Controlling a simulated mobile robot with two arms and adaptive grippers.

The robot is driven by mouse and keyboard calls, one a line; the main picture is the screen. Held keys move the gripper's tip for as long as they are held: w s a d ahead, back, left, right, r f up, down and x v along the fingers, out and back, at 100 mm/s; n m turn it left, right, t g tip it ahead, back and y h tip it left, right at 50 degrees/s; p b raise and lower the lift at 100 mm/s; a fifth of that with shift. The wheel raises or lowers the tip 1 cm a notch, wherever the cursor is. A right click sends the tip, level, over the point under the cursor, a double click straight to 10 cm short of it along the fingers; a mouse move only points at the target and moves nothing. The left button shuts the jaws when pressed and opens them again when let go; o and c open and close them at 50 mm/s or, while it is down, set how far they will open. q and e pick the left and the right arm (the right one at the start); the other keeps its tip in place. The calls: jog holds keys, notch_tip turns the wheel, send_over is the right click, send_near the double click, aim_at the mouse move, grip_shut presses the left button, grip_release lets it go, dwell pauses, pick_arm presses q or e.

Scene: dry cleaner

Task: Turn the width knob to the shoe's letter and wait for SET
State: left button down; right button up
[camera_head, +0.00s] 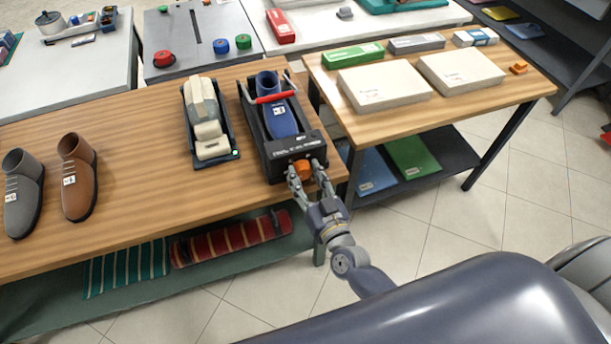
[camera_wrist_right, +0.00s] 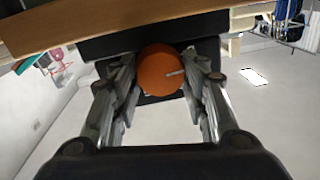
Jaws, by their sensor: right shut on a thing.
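The orange width knob (camera_head: 302,168) is on the front face of the black shoe stretcher (camera_head: 290,150). In the right wrist view the knob (camera_wrist_right: 160,72) is round, with a pale pointer mark towards its right side. My right gripper (camera_head: 307,174) is shut on the knob, one finger on each side. A blue shoe (camera_head: 279,118) with a small white label sits in the stretcher under a red handle bar (camera_head: 274,98). The label's letter and the stretcher's small markings are too small to read. My left gripper is not in view.
A second device with cream blocks (camera_head: 206,115) and a green light stands left of the stretcher. A grey shoe (camera_head: 22,195) and a brown shoe (camera_head: 78,180) stand further left on the wooden table. Pale boxes (camera_head: 460,71) lie on the right table. Bare tabletop lies between.

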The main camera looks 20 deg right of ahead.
jog(key=m+b, duration=0.1)
jog(key=m, duration=0.5)
jog(key=shift+d+f+m, duration=0.1)
jog(key=shift+f+m, duration=0.05)
jog(key=shift+m, duration=0.15)
jog(key=m+b, duration=0.1)
jog(key=m, duration=0.4)
jog(key=shift+t+h+b, duration=0.3)
jog(key=shift+b, duration=0.05)
jog(key=shift+m, duration=0.3)
jog(key=o, duration=1.1)
jog(key=shift+f, duration=0.1)
jog(key=shift+s, duration=0.25)
jog(key=s, duration=0.7)
jog(key=shift+s+d+f, duration=0.15)
jog(key=shift+s+d, duration=0.05)
jog(key=shift+d, duration=0.05)
